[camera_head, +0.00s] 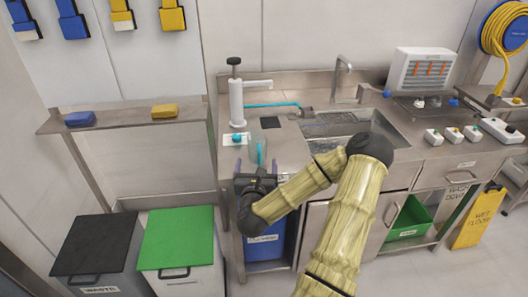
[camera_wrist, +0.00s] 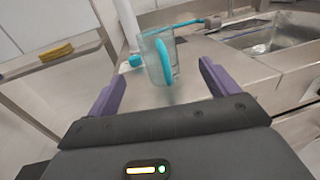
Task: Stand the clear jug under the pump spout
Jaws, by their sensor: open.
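The clear jug (camera_wrist: 150,68) stands upright on the steel counter, its teal handle facing my gripper in the wrist view. In the head view the jug is hard to see, and mainly its teal handle (camera_head: 260,153) shows. The white pump (camera_head: 236,100) stands behind the jug at the counter's left end, its spout (camera_head: 258,83) pointing right. The jug is in front of the spout, not beneath it. My gripper (camera_head: 256,167) is open at the counter's front edge. Its purple fingers (camera_wrist: 162,72) are spread to either side of the jug in the wrist view, with no visible contact.
A sink (camera_head: 340,125) with a tap lies to the right. A teal-handled brush (camera_head: 272,105) and a dark square (camera_head: 271,122) lie near the pump. A small teal piece (camera_head: 238,137) sits at the pump's base. A shelf (camera_head: 130,119) with sponges is at left.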

